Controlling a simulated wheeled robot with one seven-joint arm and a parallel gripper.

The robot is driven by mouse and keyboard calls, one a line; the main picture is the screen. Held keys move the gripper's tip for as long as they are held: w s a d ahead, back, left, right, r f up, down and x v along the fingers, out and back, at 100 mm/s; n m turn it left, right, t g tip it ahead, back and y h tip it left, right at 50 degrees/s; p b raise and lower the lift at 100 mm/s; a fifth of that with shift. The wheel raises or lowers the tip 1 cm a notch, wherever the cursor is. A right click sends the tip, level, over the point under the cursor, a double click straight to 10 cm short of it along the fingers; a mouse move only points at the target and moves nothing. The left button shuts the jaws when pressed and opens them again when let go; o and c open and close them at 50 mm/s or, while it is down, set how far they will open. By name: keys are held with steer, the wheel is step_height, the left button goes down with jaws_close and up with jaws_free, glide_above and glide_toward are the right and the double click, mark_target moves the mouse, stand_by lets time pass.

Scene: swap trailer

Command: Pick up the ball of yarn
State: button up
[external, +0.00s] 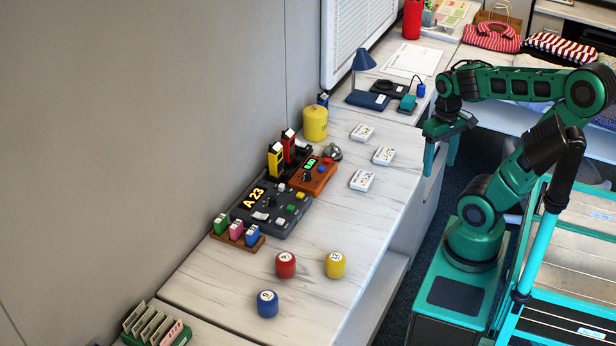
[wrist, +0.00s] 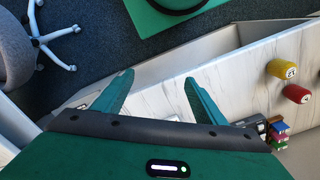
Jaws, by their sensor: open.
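I cannot make out a ball of yarn in either view. My gripper (external: 439,163) hangs fingers down just off the right edge of the marble-topped counter (external: 330,215) in the external view. It is open and empty, with both fingers apart in the wrist view (wrist: 159,82). Small numbered barrels in red (external: 286,265), yellow (external: 336,265) and blue (external: 267,303) stand on the near part of the counter, well away from my gripper. The yellow barrel (wrist: 281,69) and red barrel (wrist: 297,94) also show at the right of the wrist view.
A grey console (external: 270,207), an orange device (external: 313,176) and a yellow canister (external: 315,122) line the wall. White cards (external: 362,180) lie nearby. A blue lamp (external: 363,62) stands farther back. Striped fabric (external: 560,50) lies far right. An office chair (wrist: 14,48) shows in the wrist view.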

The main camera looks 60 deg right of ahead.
step_height(320, 180, up, 5)
steer(key=w+a+f+n+t+h, duration=0.1)
steer(key=w+a+n+t, duration=0.15)
steer(key=w, duration=0.55)
steer(key=w+a+f+n+t+h, duration=0.1)
steer(key=w+a+n, duration=0.15)
steer(key=w, duration=0.55)
steer(key=w+a+n+t+y, duration=0.1)
steer(key=w+a+t, duration=0.2)
steer(key=w+a, duration=0.4)
steer(key=n+t+y, duration=0.4)
steer(key=n+y, duration=0.5)
steer(key=y, duration=0.1)
glide_above(273, 294)
steer(key=s, duration=0.2)
steer(key=shift+h, duration=0.3)
steer(key=f, duration=1.1)
steer(key=d+f, duration=0.1)
steer(key=f, duration=0.5)
steer(key=shift+w+f, duration=0.1)
steer(key=shift+w, duration=0.25)
steer(key=shift+w+f+m, duration=0.1)
steer(key=shift+f+m, duration=0.2)
steer(key=shift+f, duration=0.2)
steer(key=shift+x, duration=3.7)
steer(key=shift+a, duration=0.1)
steer(key=shift+c, duration=0.2)
